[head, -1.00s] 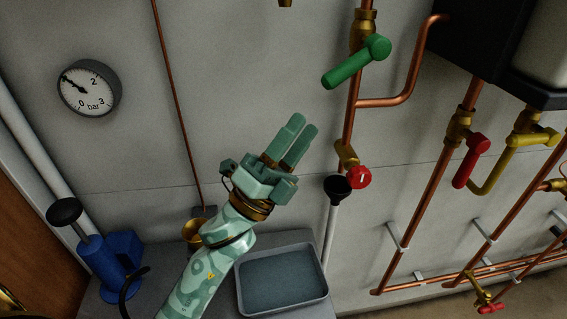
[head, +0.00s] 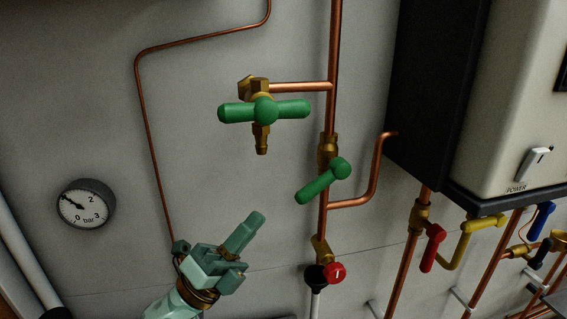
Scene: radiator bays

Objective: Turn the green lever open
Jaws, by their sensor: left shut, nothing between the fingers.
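A green lever (head: 323,182) sits on a brass valve (head: 328,148) on the vertical copper pipe. It slants down to the left across the pipe. Above and left of it, a brass tap (head: 262,135) carries a green T-shaped handle (head: 264,111) lying nearly level. My left gripper (head: 257,219) is below and left of the green lever, apart from it. Its fingers are shut together, empty, and point up to the right. My right gripper is not in view.
A red knob (head: 334,273) and a black funnel (head: 315,277) are below the lever. A boiler (head: 522,110) with a dark side stands at right, with red (head: 432,248) and yellow (head: 484,222) levers under it. A pressure gauge (head: 86,204) hangs at left. The wall around the lever's left is clear.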

